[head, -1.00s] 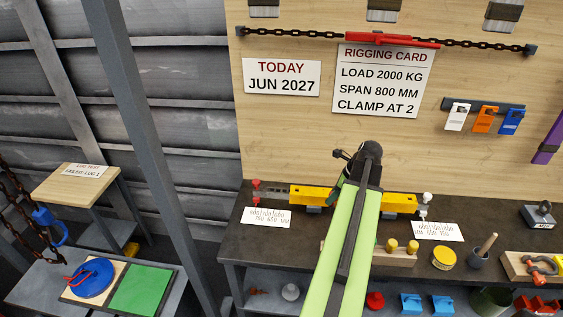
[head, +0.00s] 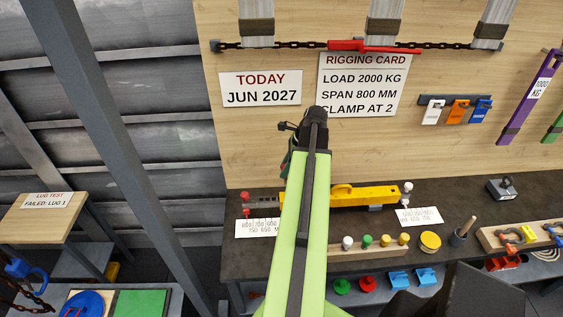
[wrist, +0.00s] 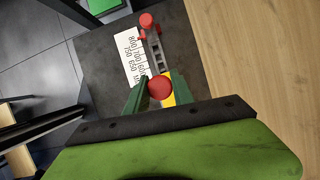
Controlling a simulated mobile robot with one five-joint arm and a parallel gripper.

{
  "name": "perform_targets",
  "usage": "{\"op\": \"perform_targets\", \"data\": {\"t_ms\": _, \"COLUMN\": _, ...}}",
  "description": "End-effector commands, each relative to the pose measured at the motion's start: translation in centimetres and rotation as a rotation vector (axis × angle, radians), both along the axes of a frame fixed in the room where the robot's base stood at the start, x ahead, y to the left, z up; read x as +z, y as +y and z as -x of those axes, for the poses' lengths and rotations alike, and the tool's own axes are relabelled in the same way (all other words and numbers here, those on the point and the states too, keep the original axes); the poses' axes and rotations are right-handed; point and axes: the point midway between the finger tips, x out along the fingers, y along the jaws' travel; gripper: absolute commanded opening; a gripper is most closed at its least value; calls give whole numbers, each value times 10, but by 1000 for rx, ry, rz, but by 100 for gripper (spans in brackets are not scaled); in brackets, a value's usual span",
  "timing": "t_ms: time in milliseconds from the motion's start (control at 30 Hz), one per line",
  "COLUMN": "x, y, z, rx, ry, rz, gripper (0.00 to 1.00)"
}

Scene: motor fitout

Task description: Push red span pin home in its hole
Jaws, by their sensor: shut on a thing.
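The red span pin (wrist: 160,88) shows in the wrist view as a round red head between the two green fingers of my gripper (wrist: 159,80), which is shut on it. It is over the near end of the slotted grey bar (wrist: 155,50), beside the yellow beam (wrist: 168,99). The pin's shank and hole are hidden below the head, so I cannot tell how deep it sits. In the head view, the yellow beam (head: 368,195) and grey bar (head: 266,198) lie along the bench; my arm hides the gripper and held pin.
Red end fitting (head: 246,197) stands at the bar's left end, a white one (head: 407,187) at the right. A wooden block with white, green and yellow knobs (head: 367,252) is in front. Scale cards lie by the beam. A chain (head: 285,43) hangs on the board behind.

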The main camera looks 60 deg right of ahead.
Motion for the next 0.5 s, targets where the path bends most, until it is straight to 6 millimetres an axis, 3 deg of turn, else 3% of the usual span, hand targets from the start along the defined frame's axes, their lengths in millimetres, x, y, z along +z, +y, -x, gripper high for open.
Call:
{"op": "perform_targets", "data": {"t_ms": 267, "x": -4, "y": -6, "z": 8, "rx": -16, "ry": 1, "rz": -1, "gripper": 0}}
{"op": "perform_targets", "data": {"t_ms": 500, "x": -22, "y": -7, "z": 9, "rx": -18, "ry": 0, "rz": -1, "gripper": 0}}
